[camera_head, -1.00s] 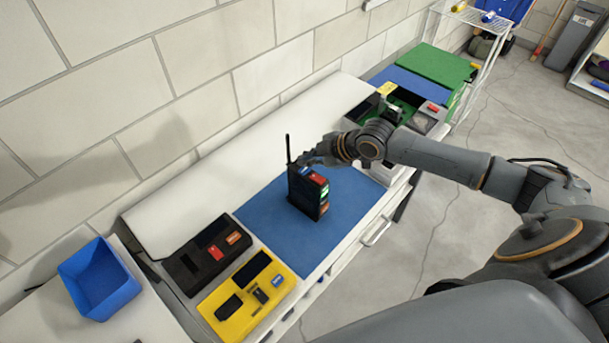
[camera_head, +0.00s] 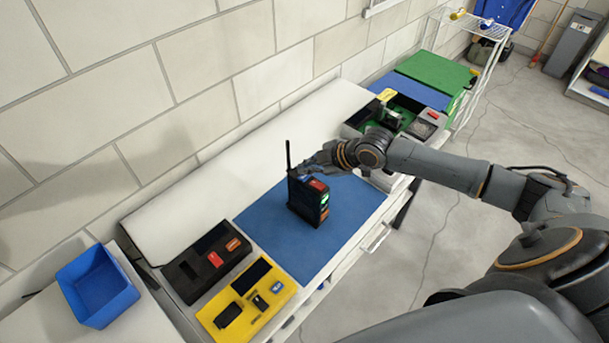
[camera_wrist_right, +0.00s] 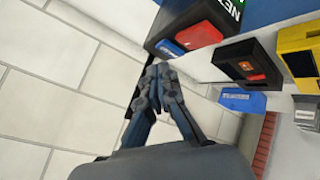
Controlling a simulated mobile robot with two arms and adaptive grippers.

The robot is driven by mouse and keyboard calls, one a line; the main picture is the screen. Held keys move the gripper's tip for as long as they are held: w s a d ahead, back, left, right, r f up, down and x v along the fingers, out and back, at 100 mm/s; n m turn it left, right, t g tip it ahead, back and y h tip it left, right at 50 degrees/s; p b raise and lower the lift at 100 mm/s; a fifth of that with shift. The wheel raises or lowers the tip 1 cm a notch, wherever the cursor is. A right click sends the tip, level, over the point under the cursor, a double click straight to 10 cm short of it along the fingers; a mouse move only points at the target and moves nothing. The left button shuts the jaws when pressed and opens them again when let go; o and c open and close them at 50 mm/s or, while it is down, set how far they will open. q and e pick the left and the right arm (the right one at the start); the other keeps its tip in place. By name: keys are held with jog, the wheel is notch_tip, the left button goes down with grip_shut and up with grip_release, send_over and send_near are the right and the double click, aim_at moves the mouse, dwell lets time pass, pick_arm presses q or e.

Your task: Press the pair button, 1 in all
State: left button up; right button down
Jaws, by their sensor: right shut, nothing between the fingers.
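A black device (camera_head: 308,203) with an upright antenna stands on a blue mat (camera_head: 270,222). It has a red button (camera_head: 318,184) on top and a green lit label on its front. The wrist view shows its dark body at the top, with the red button (camera_wrist_right: 198,36) and a blue button (camera_wrist_right: 170,48) beside it. I cannot read which one is the pair button. My right gripper (camera_head: 308,168) is shut and empty at the device's top back edge. In the wrist view its fingertips (camera_wrist_right: 158,70) are close to the blue button; contact cannot be told. My left gripper is not in view.
A black case (camera_head: 205,262) and a yellow case (camera_head: 245,300) lie left of the mat. A blue bin (camera_head: 97,285) stands at far left. Green and grey trays (camera_head: 400,115) lie behind my right arm. A block wall runs along the bench's back.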

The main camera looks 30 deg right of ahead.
aim_at(307, 177)
dwell(0.5)
jog(key=shift+f, duration=0.4)
jog(key=shift+f+b, duration=0.3)
jog(key=shift+f, duration=0.1)
dwell(0.7)
jog(key=shift+r, duration=0.15)
jog(key=shift+r+p, duration=0.65)
jog(key=shift+p, duration=0.15)
jog(key=shift+r, duration=0.15)
notch_tip(307, 177, up, 5)
jog(key=p, duration=0.4)
jog(key=shift+p, duration=0.3)
